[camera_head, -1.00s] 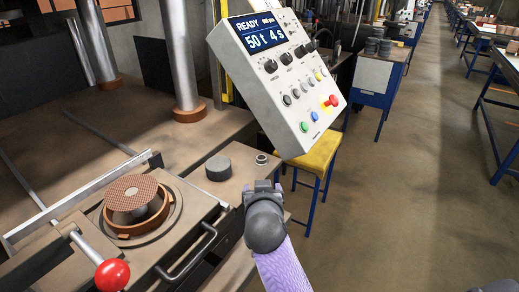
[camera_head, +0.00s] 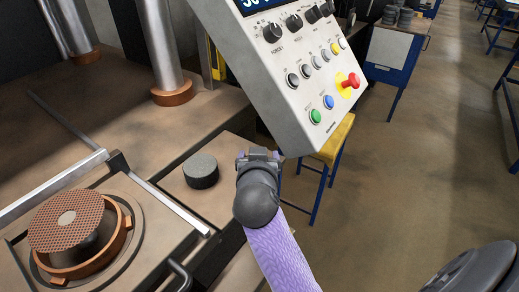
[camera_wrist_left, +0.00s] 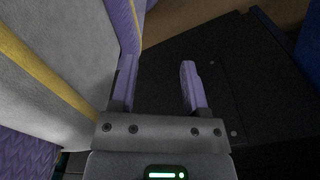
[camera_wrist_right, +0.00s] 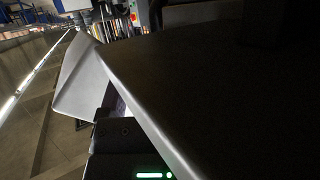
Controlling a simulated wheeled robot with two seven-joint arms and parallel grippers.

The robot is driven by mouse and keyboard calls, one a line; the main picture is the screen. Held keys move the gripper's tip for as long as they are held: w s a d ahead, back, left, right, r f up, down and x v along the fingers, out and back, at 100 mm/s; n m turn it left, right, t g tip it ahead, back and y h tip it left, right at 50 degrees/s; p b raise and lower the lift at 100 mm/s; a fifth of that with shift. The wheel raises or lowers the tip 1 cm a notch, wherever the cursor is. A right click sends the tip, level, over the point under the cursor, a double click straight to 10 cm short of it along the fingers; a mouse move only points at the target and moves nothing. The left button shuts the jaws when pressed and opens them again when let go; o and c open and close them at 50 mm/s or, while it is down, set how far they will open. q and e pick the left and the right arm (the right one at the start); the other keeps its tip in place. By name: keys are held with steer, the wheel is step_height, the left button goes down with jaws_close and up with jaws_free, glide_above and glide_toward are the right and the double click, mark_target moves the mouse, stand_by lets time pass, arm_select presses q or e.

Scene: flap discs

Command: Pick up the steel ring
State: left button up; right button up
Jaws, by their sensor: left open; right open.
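The steel ring does not show now; my right gripper covers the part of the bench ledge where it stood earlier, right of the dark grey puck (camera_head: 200,170). My right gripper (camera_head: 259,152) is in the head view, on a purple-sleeved arm from the bottom, just right of the puck. It is open, but its fingers are small and foreshortened there. In the right wrist view a large dark panel with a bright edge hides most of its fingers. My left gripper (camera_wrist_left: 158,88) is open and empty, over a black surface beside my body.
The control box (camera_head: 290,85) hangs close above and right of my right gripper. A copper-coloured ring fixture with a perforated disc (camera_head: 67,222) is at the left, near the metal rail (camera_head: 165,200). A yellow stool (camera_head: 335,140) stands behind.

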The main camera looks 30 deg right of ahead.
steer(key=shift+s+a+r, duration=0.2)
steer(key=shift+s+a, duration=0.15)
steer(key=shift+c, duration=1.3)
steer(key=shift+d, duration=0.1)
steer(key=c, duration=0.5)
jaws_close()
arm_select(q)
steer(key=shift+s+a, duration=0.65)
steer(key=shift+a, duration=0.1)
steer(key=shift+d, duration=0.1)
steer(key=shift+r, duration=0.15)
arm_select(e)
steer(key=shift+r, duration=0.1)
